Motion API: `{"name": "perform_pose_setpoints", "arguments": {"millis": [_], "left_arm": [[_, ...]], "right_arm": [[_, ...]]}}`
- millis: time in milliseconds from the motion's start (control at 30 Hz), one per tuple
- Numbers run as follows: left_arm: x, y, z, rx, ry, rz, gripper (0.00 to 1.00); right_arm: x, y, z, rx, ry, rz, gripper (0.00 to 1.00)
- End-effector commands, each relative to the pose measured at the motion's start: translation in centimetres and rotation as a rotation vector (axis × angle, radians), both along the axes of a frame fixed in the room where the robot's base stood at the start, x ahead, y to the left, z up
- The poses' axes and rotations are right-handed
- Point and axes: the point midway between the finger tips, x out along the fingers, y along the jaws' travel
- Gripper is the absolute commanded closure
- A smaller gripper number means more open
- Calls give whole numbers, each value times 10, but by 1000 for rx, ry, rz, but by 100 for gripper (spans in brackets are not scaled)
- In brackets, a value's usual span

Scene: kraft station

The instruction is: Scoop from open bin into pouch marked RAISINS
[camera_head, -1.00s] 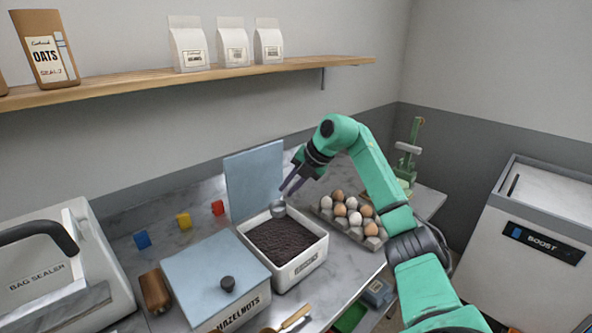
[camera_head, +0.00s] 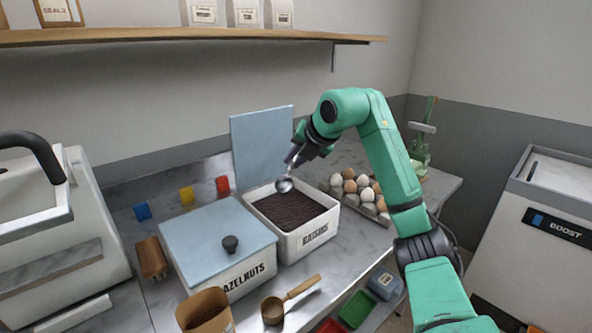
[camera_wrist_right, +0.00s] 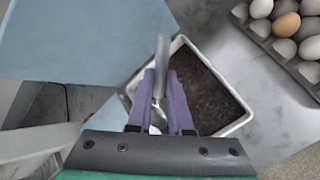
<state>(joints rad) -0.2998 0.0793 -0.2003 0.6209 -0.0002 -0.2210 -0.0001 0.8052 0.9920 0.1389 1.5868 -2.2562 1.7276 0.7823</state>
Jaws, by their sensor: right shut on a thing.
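The open white bin (camera_head: 316,234) has a label that seems to read RAISINS and is full of dark contents. Its blue lid stands upright behind it. My right gripper (camera_head: 293,160) is shut on a metal scoop (camera_head: 284,185). The scoop bowl hangs over the bin's back left part; whether it touches the contents is unclear. In the right wrist view, the scoop handle (camera_wrist_right: 160,75) is between the purple fingers. An open brown pouch (camera_head: 205,311) stands at the bottom edge, its label mostly cut off. My left gripper is not in view.
The lidded HAZELNUTS bin (camera_head: 245,278) stands left of the open bin. An egg tray (camera_head: 375,212) is to the right. A wooden-handled scoop (camera_head: 290,299) lies in front. The bag sealer (camera_head: 60,240) fills the left side.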

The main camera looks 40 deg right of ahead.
Motion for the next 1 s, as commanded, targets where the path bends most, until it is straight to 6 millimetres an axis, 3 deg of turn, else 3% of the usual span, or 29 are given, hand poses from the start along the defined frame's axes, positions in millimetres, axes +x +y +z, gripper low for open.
{"name": "perform_pose_setpoints", "arguments": {"millis": [33,133,967,1000], "left_arm": [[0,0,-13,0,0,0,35],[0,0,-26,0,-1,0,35],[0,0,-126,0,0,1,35],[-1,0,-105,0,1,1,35]], "right_arm": [[-1,2,-7,-24,-15,1,100],[-2,3,-11,-64,-38,1,100],[-2,3,-116,-58,-33,0,100],[-1,2,-96,-49,-27,-1,100]]}}
